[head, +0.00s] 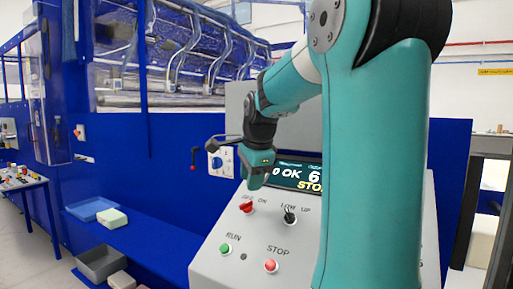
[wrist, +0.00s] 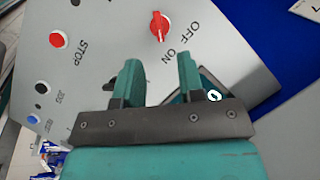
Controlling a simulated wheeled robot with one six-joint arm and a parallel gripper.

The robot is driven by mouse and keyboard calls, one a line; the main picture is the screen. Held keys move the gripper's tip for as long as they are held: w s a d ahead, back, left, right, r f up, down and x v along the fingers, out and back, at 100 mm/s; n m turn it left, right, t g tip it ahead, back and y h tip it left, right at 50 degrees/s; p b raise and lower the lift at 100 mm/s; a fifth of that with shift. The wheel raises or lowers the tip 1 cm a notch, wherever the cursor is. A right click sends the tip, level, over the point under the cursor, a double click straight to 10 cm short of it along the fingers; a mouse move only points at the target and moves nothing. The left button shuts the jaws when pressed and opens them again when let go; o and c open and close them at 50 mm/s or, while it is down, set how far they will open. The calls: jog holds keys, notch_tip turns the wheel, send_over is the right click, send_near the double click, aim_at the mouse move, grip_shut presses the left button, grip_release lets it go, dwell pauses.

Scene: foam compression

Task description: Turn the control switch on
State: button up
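The control switch is a red rotary knob (head: 246,207) with OFF and ON printed beside it, on the sloping grey control panel (head: 215,245). It also shows in the wrist view (wrist: 160,27), at the top middle. I cannot clearly tell which label it points to. My gripper (head: 257,180) is above the panel, over the switch and apart from it. In the wrist view my gripper (wrist: 158,73) is open, with nothing between its two teal fingers, and the knob lies beyond the fingertips.
A black toggle lever (head: 290,215) stands right of the switch. A green RUN button (head: 225,248) and red STOP button (head: 270,266) are lower on the panel. A display (head: 298,176) is behind. Pale foam blocks (head: 112,218) and trays (head: 92,208) lie left.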

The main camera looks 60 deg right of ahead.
jog(key=v, duration=1)
jog(key=w+a+f+n+y, duration=0.2)
jog(key=a+f+n, duration=0.3)
jog(key=a+n, duration=0.3)
jog(key=w+a+f+n+y, duration=0.1)
jog(key=a+f+n, duration=0.4)
jog(key=a, duration=0.5)
jog(key=s+a+f+n+g+y, duration=0.1)
jog(key=s+a+f+n, duration=0.3)
jog(key=a+n, duration=0.5)
jog(key=s+a+f+n+g+y, duration=0.2)
jog(key=s+a+f+n, duration=0.3)
jog(key=s+a+n, duration=0.3)
jog(key=shift+s+a+n, duration=0.3)
jog(key=shift+a+n, duration=0.2)
jog(key=shift+n, duration=0.3)
